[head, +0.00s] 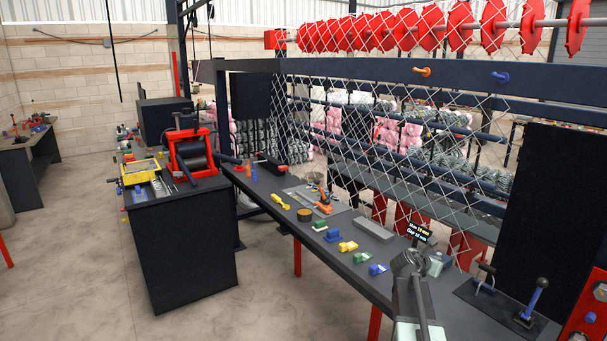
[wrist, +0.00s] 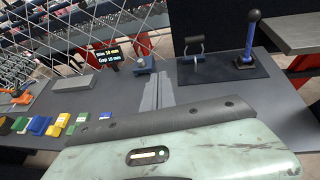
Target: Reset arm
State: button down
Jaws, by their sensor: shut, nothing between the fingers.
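My gripper (wrist: 158,88) is shut and empty in the wrist view. Its two grey fingers lie together and point away over the dark workbench (wrist: 205,112). In the head view my gripper (head: 409,262) is above the bench near its front edge, at the lower right. Its fingertips are hard to make out there. A small grey-green device (head: 438,263) with a black readout (head: 419,232) stands just beyond it. In the wrist view the same device (wrist: 146,65) is past the fingertips.
Small green, yellow and blue blocks (head: 348,246) and a grey bar (head: 373,230) lie left of my gripper. Lever fixtures (head: 531,301) stand to the right. Chainlink mesh (head: 400,150) hangs behind the bench. Open floor (head: 270,290) lies left.

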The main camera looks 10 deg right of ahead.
jog(key=s+a+f+m+g+y+b, duration=0.1)
jog(key=a+f+m+y, duration=0.35)
jog(key=a, duration=0.95)
jog(key=a+f+m+y+b, duration=0.15)
jog(key=a+f, duration=0.55)
jog(key=a, duration=0.8)
jog(key=s+a+f+m+g+y, duration=0.2)
jog(key=s+a+m, duration=0.5)
jog(key=a+m, duration=0.1)
jog(key=s+a+f+m+g+y, duration=0.3)
jog(key=s+a+m, duration=0.4)
jog(key=s+m, duration=0.1)
jog(key=shift+a+f+m+g, duration=0.15)
jog(key=shift+a+m+g, duration=0.2)
jog(key=shift+m, duration=0.55)
